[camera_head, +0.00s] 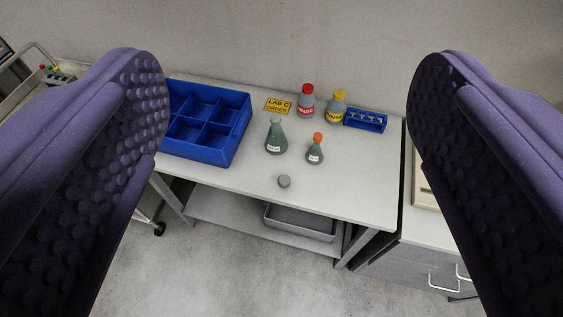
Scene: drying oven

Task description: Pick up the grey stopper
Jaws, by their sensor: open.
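The grey stopper (284,181) is a small round piece near the front edge of the white table (345,190), in the middle of the view. It stands apart from the other things. My gripper (290,90) is open, with one purple studded finger at each side of the picture. Nothing is between the fingers up close; the stopper lies well beyond them, between them in the picture and a little below the fingertips.
Behind the stopper stand a larger flask (275,138), an orange-capped flask (315,152), a red-capped bottle (306,104) and a yellow-capped bottle (337,108). A blue divided tray (228,150) is left, a blue rack (365,120) right. A grey bin (300,222) sits on the lower shelf.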

